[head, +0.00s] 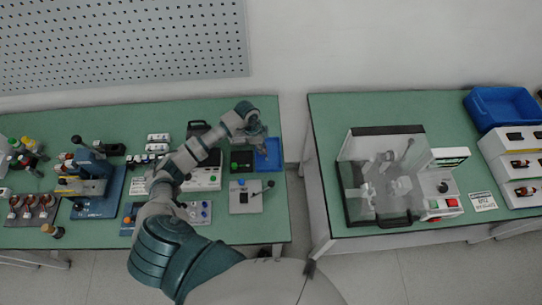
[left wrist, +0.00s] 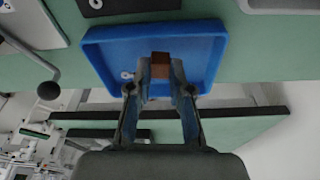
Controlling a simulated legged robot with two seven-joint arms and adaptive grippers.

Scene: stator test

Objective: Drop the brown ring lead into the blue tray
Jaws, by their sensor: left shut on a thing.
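The blue tray (head: 273,160) lies on the right part of the left green table, partly hidden by my left gripper in the head view. In the left wrist view the tray (left wrist: 212,52) fills the middle, with its floor and rim visible. My left gripper (head: 259,145) is over the tray. In the left wrist view my left gripper (left wrist: 161,74) is shut on a brown block-like piece, the brown ring lead (left wrist: 160,60), held in front of the tray floor. Its gap to the floor is hard to judge. A small pale ring-shaped item (left wrist: 127,75) shows inside the tray.
A grey box with a lever (head: 246,197) stands just in front of the tray. Several devices crowd the left side.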

